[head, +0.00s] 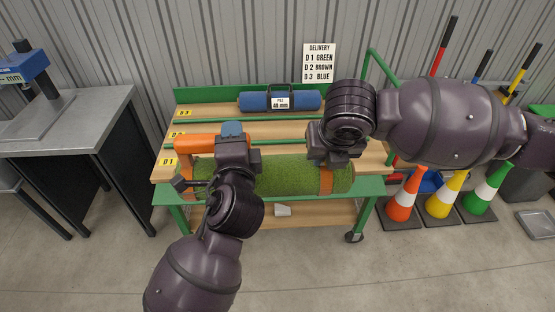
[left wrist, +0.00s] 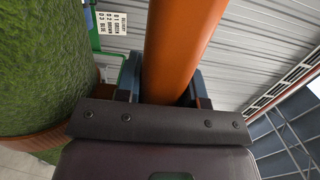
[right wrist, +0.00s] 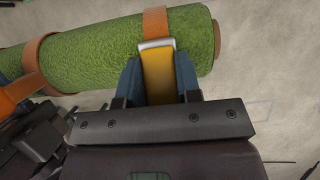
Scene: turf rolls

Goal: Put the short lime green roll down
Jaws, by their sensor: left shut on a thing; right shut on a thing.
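The green turf roll (head: 285,175) lies level across the front of the stand, with orange straps around it. It also shows in the right wrist view (right wrist: 105,55) with floor behind it. My left gripper (head: 235,162) is shut on an orange handle (head: 205,142) at the roll's left; this handle (left wrist: 180,45) runs between the fingers in the left wrist view. My right gripper (head: 333,155) is shut on the yellow-orange handle (right wrist: 158,75) at the roll's right strap. The arms hide part of the roll. I cannot tell whether its underside touches the stand.
The green-framed wooden stand (head: 190,115) has rows marked D1, D2 and D3. A blue roll (head: 255,101) lies on the back row; the middle row looks bare. A delivery sign (head: 319,62) stands behind. Cones (head: 404,200) stand right, a grey bench (head: 75,120) left.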

